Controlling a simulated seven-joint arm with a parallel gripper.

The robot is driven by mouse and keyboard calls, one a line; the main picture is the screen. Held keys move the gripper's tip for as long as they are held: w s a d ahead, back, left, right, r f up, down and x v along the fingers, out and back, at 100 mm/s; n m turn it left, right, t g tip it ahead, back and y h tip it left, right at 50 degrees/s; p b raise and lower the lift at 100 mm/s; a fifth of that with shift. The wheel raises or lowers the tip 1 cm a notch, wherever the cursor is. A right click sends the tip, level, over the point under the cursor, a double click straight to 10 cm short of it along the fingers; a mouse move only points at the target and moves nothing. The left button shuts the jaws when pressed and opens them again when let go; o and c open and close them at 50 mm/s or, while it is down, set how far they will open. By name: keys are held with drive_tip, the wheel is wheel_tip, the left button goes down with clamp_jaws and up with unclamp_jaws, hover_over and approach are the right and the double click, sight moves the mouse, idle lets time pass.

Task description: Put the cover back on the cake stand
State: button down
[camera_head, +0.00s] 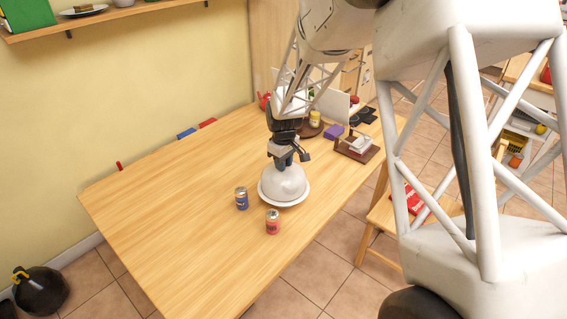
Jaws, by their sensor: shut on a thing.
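The white dome cover (284,182) is on the wooden table, over a white round stand whose rim (300,202) shows below it. My gripper (288,162) points down at the top of the cover and is shut on it, most likely at its knob, which the fingers hide. The cover looks upright and roughly centred on the stand. Whether it rests fully on the stand or hangs slightly above it cannot be told from this view.
A blue can (241,198) and a red can (272,222) stand close by at the left and front.

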drive_tip(key=shift+c, duration=2)
unclamp_jaws()
drive_tip(key=shift+r, duration=0.25)
drive_tip(key=shift+r, duration=3.25)
clamp_jaws()
